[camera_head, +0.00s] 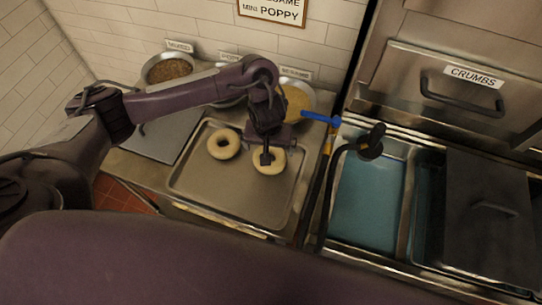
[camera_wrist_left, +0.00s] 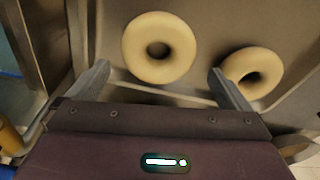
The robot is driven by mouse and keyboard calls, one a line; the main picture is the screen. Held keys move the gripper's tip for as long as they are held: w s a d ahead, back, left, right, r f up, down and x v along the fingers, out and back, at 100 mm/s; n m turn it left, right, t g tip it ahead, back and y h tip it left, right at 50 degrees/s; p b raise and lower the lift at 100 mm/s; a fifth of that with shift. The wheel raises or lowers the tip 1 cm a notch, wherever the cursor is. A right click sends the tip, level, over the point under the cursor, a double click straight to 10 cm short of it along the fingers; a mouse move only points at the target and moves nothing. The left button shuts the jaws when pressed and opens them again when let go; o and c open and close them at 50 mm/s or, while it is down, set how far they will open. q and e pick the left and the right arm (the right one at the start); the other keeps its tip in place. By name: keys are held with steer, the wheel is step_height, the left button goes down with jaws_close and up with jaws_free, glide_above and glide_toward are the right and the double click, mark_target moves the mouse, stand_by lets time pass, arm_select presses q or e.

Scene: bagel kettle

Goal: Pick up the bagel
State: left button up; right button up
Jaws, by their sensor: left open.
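Two pale, ring-shaped bagels lie on a metal tray (camera_head: 205,192). The left bagel (camera_head: 213,146) is fully visible in the head view. The right bagel (camera_head: 279,163) is partly covered by my left gripper (camera_head: 267,157), which hangs over it. In the left wrist view, one bagel (camera_wrist_left: 135,50) lies ahead of and between the open fingers of the left gripper (camera_wrist_left: 160,85), and nothing is held. The other bagel (camera_wrist_left: 268,64) is beside the right-hand finger, which overlaps its edge in the picture. My right gripper is not in view.
Bowls of toppings, including a seeded one (camera_head: 168,70) and a yellow one (camera_head: 297,103), stand behind the tray. A water-filled basin (camera_head: 368,195) is to the right, with a blue-handled tool (camera_head: 320,118) near its back corner. The tray's front is clear.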

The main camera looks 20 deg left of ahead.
arm_select(q)
step_height(320, 180, down, 3)
steer(key=shift+s+d+f+b, duration=0.1)
steer(key=shift+b, duration=0.6)
steer(key=shift+w+f, duration=0.2)
steer(key=shift+f, duration=0.3)
steer(key=shift+w+f, duration=0.2)
steer(key=shift+f, duration=0.25)
steer(key=shift+c, duration=0.8)
steer(key=c, duration=0.5)
steer(key=shift+r+p, duration=3.85)
steer(key=shift+r, duration=6.2)
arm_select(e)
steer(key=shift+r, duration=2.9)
